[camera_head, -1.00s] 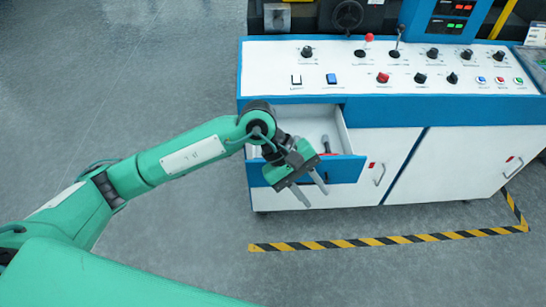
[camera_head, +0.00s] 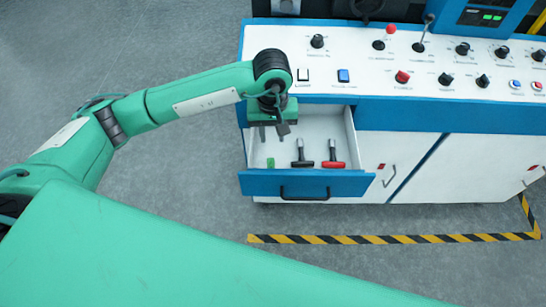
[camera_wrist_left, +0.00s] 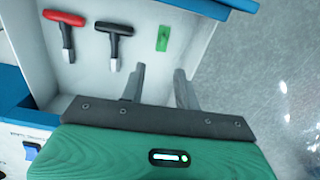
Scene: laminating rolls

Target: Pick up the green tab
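The green tab (camera_head: 270,163) lies flat in the open drawer (camera_head: 306,184), near its left side. In the left wrist view the green tab (camera_wrist_left: 164,38) shows beyond my fingertips, apart from them. My left gripper (camera_head: 272,136) hangs over the back left of the drawer, fingers pointing down. It is open and empty; its two fingers (camera_wrist_left: 158,78) stand apart in the left wrist view. My right gripper is not in view.
A black-handled tool (camera_head: 302,155) and a red-handled tool (camera_head: 333,156) lie in the drawer to the right of the tab. The white control panel (camera_head: 372,50) with knobs and levers stands behind. Floor in front is clear.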

